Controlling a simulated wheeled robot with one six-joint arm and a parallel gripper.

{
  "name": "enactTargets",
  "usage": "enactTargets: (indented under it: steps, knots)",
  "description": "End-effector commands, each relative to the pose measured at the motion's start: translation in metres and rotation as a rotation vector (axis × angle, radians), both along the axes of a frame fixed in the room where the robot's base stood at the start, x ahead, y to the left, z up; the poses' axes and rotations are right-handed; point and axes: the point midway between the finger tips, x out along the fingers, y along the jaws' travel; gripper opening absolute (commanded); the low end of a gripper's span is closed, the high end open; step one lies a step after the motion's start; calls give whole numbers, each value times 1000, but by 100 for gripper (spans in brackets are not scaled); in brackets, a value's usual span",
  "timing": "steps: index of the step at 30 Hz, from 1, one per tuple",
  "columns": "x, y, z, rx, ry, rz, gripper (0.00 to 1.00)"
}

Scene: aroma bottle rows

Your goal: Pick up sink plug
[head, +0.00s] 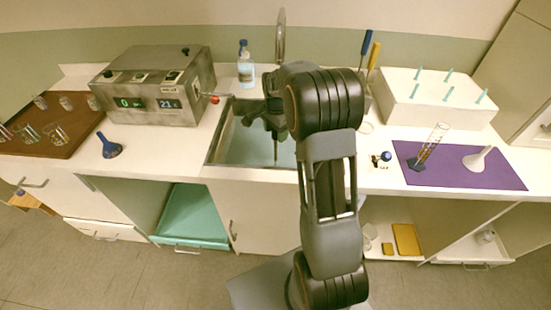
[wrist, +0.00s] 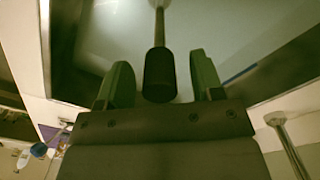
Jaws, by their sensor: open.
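The sink plug shows in the wrist view as a black knob (wrist: 160,75) on a thin metal rod (wrist: 159,22). In the head view its rod (head: 276,150) stands roughly upright in the sink (head: 222,140). My gripper (wrist: 160,80) is open, with one finger on each side of the black knob. A gap shows between the knob and each finger. In the head view my gripper (head: 268,118) is over the sink, and my arm hides part of the basin. The plug's lower end is not clear.
A curved tap (head: 281,35) and a blue-capped bottle (head: 245,65) stand behind the sink. A metal device (head: 150,95) is to the left. A purple mat (head: 480,178) and a white block with pegs (head: 430,108) are to the right.

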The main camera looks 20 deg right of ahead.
Motion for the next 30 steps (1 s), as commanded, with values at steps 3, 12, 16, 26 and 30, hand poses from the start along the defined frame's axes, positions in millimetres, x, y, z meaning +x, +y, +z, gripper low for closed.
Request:
enactTargets:
  steps: [3,12,16,26,30]
  knots:
    - [0,0,0,0,0,0,61]
    - [0,0,0,0,0,0,36]
    - [0,0,0,0,0,0,23]
    - [0,0,1,0,-1,-1,7]
    - [1,0,7,0,-3,-1,7]
